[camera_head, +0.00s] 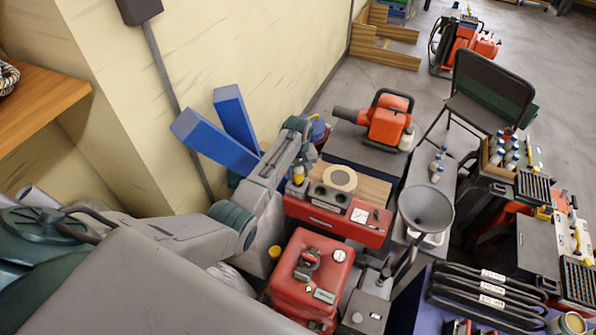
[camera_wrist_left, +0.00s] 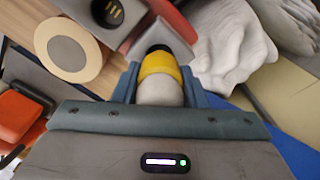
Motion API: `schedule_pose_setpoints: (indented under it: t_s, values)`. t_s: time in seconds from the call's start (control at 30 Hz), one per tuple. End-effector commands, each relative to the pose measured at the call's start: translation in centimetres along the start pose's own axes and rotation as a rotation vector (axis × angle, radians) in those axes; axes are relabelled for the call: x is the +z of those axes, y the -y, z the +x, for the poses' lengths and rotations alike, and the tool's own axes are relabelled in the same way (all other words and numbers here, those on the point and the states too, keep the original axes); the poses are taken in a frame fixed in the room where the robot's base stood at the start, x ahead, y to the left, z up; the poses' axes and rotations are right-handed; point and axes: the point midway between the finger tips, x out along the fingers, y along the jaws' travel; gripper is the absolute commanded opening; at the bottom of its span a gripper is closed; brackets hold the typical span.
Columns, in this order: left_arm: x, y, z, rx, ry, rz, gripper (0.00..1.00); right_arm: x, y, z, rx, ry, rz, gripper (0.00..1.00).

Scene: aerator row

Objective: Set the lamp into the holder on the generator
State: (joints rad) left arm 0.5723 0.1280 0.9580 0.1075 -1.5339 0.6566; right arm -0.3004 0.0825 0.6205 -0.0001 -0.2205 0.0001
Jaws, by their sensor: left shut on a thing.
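My left gripper (camera_head: 299,164) is shut on the lamp (camera_wrist_left: 160,66), which has a yellow band, a pale rounded end between the fingers and a black end pointing away from the palm. In the head view the lamp (camera_head: 298,174) shows as a small yellow and pale piece at the left end of a red unit (camera_head: 336,222) with a gauge panel, apparently the generator. A grey block with dark round openings (camera_head: 326,194), perhaps the holder, sits on it. In the wrist view, the lamp's black end overlaps a grey surface; I cannot tell whether they touch. My right gripper is not in view.
A tan ring (camera_head: 340,178) lies beside the grey block. A red can (camera_head: 313,268) stands in front. A grey funnel (camera_head: 426,209) is on the right. Blue beams (camera_head: 213,141) lean at the wall, and an orange machine (camera_head: 389,122) stands behind.

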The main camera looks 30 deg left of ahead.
Motion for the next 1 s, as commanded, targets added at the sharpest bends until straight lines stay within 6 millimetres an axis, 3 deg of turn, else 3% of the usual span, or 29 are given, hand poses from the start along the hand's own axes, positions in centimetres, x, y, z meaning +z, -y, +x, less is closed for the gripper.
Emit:
schedule_pose_setpoints:
  t_s: [1.0]
  values:
    - [0.0,0.0,2.6,0.0,0.0,0.0,0.15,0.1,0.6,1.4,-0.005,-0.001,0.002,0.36]
